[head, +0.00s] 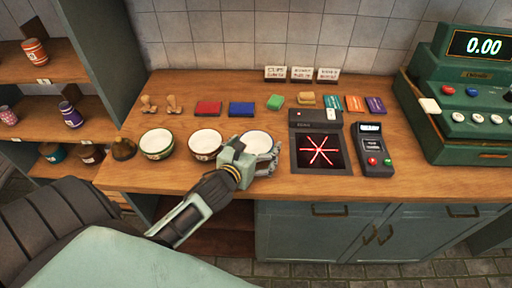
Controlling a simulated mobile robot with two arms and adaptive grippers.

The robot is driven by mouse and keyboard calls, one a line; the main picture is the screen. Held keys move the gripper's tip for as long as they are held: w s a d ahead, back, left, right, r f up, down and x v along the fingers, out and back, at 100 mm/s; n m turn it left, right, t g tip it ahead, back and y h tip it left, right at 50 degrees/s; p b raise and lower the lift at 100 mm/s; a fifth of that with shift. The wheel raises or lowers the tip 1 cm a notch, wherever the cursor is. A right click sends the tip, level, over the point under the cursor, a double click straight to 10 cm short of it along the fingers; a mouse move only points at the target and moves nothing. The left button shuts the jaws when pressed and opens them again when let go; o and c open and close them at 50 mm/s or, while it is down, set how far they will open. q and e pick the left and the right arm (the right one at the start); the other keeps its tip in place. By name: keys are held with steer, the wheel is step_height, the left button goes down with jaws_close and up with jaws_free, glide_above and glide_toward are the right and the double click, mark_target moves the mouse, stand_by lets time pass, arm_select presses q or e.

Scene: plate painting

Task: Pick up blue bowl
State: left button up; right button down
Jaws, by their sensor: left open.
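Three white bowls stand in a row on the wooden counter (345,88). The left bowl (157,143) has a green rim and the middle bowl (205,143) has a dark reddish rim. The right bowl (256,138) is partly hidden behind my left gripper, and its outer colour is hard to make out; no bowl shows clearly as blue. My left gripper (272,158) is open at the front right side of the right bowl, with its fingers close to the rim. Whether they touch it I cannot tell. My right gripper is not in view.
A scanner (318,150) with red light lines stands just right of my left gripper, with a card terminal (373,150) and green cash register (465,90) beyond. Ink pads, stamps and small blocks lie behind the bowls. Shelves with jars stand at left.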

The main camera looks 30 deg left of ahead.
arm_select(q)
steer(key=c, duration=1.4)
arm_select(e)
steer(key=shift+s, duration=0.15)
arm_select(q)
steer(key=shift+r, duration=0.1)
